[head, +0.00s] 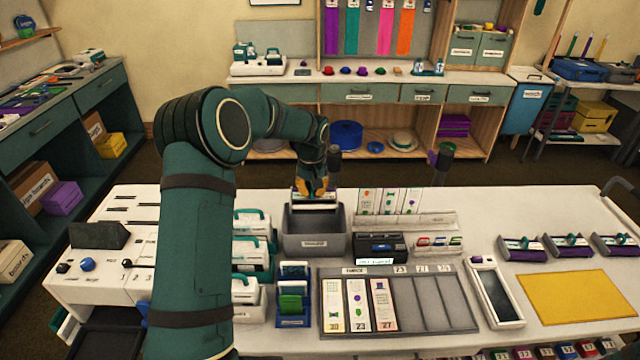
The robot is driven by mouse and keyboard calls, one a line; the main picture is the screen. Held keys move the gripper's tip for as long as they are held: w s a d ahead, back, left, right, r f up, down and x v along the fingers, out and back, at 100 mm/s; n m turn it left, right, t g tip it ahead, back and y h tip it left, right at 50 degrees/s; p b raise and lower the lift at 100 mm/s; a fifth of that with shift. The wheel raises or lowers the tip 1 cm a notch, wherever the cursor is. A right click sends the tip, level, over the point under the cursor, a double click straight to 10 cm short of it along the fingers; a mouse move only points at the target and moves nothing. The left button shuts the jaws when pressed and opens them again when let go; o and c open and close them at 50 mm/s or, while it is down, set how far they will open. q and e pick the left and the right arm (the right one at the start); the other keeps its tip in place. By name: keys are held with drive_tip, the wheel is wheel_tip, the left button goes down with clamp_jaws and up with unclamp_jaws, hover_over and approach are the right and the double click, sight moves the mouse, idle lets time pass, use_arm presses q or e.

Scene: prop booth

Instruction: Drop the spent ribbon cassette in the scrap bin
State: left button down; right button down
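The scrap bin (316,243) looks like the grey open box with a small front label, near the table's back edge; the label is too small to read. My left gripper (315,190) points down at the bin's far side, with orange fingertips. A pale bar-like piece (315,206) shows just under the fingertips, over the bin's opening; it may be the spent ribbon cassette. I cannot tell whether the fingers grip it. My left arm hides part of the table's left side. My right gripper is not in view.
Right of the bin stand a black device (379,247) and a card rack (432,220). White units with teal handles (252,253) stand to its left. In front lies a grey slotted tray (420,302). A yellow mat (577,297) and several purple rolls on holders (568,249) are at right.

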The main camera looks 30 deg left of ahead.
use_arm(q)
drive_tip(key=shift+s+f+b, duration=0.2)
drive_tip(key=shift+f+b, duration=0.35)
drive_tip(key=shift+f, duration=0.3)
drive_tip(key=shift+w+f+b, duration=0.1)
drive_tip(key=shift+f+b, duration=1.55)
drive_tip(key=shift+f, duration=1)
drive_tip(key=shift+f+b, duration=0.6)
drive_tip(key=shift+f, duration=0.35)
drive_tip(key=c, duration=1.1)
unclamp_jaws()
drive_tip(key=shift+o, duration=0.2)
drive_tip(key=r, duration=0.8)
drive_tip(key=s+r, duration=0.1)
drive_tip(key=r, duration=0.3)
drive_tip(key=shift+d, duration=0.35)
drive_tip(key=shift+r, duration=0.1)
